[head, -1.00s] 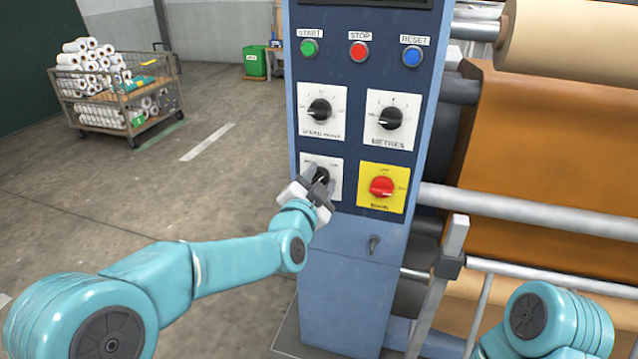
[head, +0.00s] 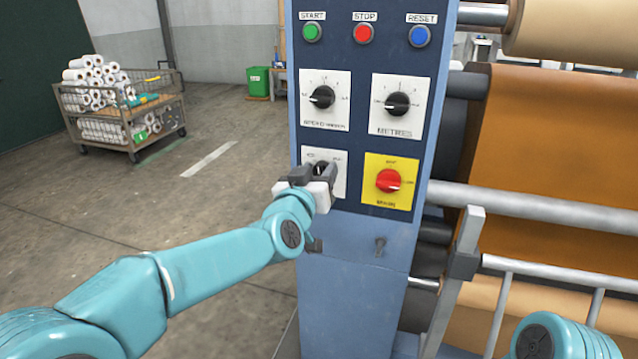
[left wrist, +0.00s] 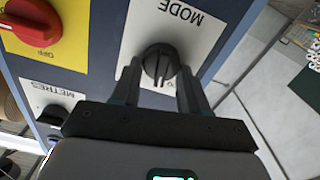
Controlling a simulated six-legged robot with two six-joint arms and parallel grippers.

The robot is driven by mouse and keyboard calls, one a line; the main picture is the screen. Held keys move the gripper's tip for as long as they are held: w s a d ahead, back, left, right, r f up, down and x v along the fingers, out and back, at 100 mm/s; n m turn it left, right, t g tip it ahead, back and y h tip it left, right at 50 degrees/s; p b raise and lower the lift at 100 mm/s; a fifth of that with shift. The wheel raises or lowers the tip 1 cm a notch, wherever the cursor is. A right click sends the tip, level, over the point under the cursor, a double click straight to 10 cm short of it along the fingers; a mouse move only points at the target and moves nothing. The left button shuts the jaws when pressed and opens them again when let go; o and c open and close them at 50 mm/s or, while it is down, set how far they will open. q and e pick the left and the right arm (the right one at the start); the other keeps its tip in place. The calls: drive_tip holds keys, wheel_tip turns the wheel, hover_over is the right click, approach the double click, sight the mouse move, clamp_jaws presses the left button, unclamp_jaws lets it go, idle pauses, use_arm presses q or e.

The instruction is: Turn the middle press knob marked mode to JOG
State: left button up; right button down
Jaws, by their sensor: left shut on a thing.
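The mode knob (left wrist: 160,62) is black and sits on a white plate marked MODE (left wrist: 182,20) in the left wrist view. In the head view the plate (head: 341,180) is at the lower left of the blue panel, with the knob (head: 320,167) partly hidden by my gripper. My left gripper (head: 315,172) is shut on the knob, one finger on each side; it also shows in the left wrist view (left wrist: 160,78). The knob's setting against its marks cannot be read. My right gripper is not in view.
A red knob on a yellow plate (head: 391,183) is just right of the mode knob. Black speed (head: 322,97) and metres (head: 398,104) knobs are above, below the start, stop and reset buttons. A lever (head: 457,265) stands at lower right.

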use_arm(q)
drive_tip(key=shift+w+a+f+n+b, duration=0.15)
drive_tip(key=shift+n+b, duration=0.8)
drive_tip(key=shift+n, duration=0.8)
drive_tip(key=shift+s+a+n+b, duration=0.1)
drive_tip(key=shift+n+b, duration=0.8)
drive_tip(key=shift+n, duration=0.85)
drive_tip(key=o, duration=1)
drive_tip(key=shift+o, duration=0.2)
drive_tip(key=v, duration=1.6)
